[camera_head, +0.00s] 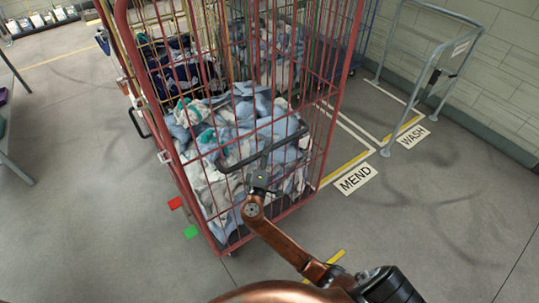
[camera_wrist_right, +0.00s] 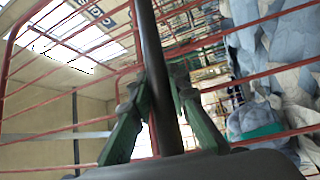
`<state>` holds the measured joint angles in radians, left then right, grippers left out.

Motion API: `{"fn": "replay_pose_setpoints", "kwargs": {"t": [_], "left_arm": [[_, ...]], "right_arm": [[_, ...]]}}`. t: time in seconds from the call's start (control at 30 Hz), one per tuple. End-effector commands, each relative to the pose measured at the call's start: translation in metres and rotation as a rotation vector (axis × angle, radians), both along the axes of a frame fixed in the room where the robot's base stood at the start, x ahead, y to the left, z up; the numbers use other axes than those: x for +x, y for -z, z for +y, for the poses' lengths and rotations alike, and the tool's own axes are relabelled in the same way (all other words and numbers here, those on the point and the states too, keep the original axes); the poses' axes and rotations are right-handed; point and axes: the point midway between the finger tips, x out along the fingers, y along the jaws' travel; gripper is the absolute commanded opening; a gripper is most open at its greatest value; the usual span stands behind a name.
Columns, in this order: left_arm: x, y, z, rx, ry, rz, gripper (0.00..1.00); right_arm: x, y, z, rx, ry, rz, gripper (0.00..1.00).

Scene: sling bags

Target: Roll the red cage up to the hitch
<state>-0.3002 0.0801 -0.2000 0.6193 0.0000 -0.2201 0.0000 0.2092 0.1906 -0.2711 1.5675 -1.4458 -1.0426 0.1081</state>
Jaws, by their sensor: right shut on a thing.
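The red cage (camera_head: 338,100) is a tall wire roll cage filled with blue, white and green cloth, and it stands at the middle of the head view. A dark bar handle (camera_head: 232,165) is on its near side. My right gripper (camera_head: 262,180) is shut on this handle. In the right wrist view, its two green fingers (camera_wrist_right: 157,95) close from both sides on the dark bar (camera_wrist_right: 152,50). Red cage wires (camera_wrist_right: 75,130) show behind it. I cannot pick out the hitch with certainty. My left gripper is not in view.
A grey tube frame (camera_head: 398,62) with a small box stands at the upper right, by the wall. Floor signs read MEND (camera_head: 355,179) and WASH (camera_head: 412,136), beside yellow and white lines. Red and green floor squares lie left of the cage.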

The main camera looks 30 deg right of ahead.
Motion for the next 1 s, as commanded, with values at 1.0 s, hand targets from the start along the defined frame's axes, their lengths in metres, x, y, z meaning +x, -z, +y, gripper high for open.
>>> {"fn": "replay_pose_setpoints", "kwargs": {"t": [1.0], "left_arm": [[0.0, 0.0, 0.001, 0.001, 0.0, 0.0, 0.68]], "right_arm": [[-0.016, 0.003, 0.017, 0.003, -0.007, 0.0, 0.34]]}}
